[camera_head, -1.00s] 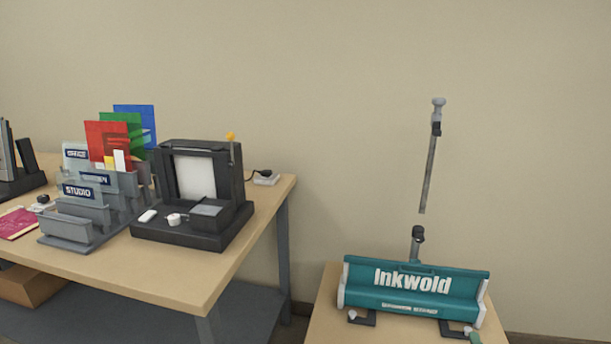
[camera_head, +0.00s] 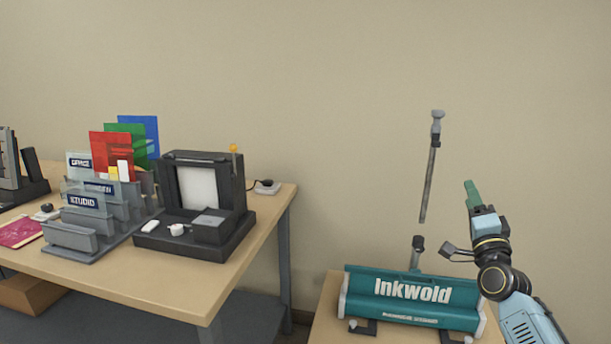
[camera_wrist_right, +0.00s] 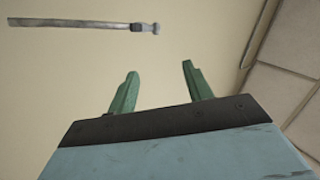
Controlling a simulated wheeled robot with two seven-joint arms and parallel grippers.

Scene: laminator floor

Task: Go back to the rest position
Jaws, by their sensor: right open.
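My right gripper (camera_head: 471,190) is raised at the right of the head view, above the right end of the teal Inkwold machine and pointing up. In the right wrist view its two green fingers (camera_wrist_right: 157,80) stand apart with nothing between them. The wall and a grey rod (camera_wrist_right: 80,24) show beyond them. My left gripper is in neither view.
The teal Inkwold machine (camera_head: 412,291) sits on a small wooden table. A grey rod (camera_head: 431,165) stands upright above it. A larger table at left carries a black device (camera_head: 238,215) and a grey sorter (camera_head: 72,237). Floor space separates the tables.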

